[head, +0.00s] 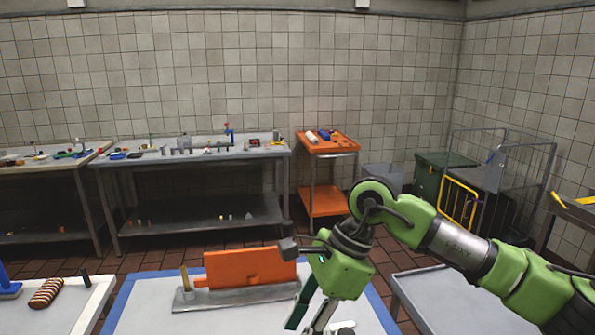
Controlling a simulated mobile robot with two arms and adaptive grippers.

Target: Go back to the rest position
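My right arm comes in from the right, and its green gripper (308,318) points down over the near part of the white table with a blue border (150,305). Its fingers run to the bottom edge of the picture, so I cannot tell whether they are open or shut. A small white thing (343,326) lies beside the fingers, partly cut off. My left gripper is not in view.
An orange panel (250,267) stands on a grey base (235,297) just left of my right gripper. A brown striped item (46,292) lies on the left table (62,315). A grey table (440,300) stands at right. Cluttered benches (195,152) line the back wall.

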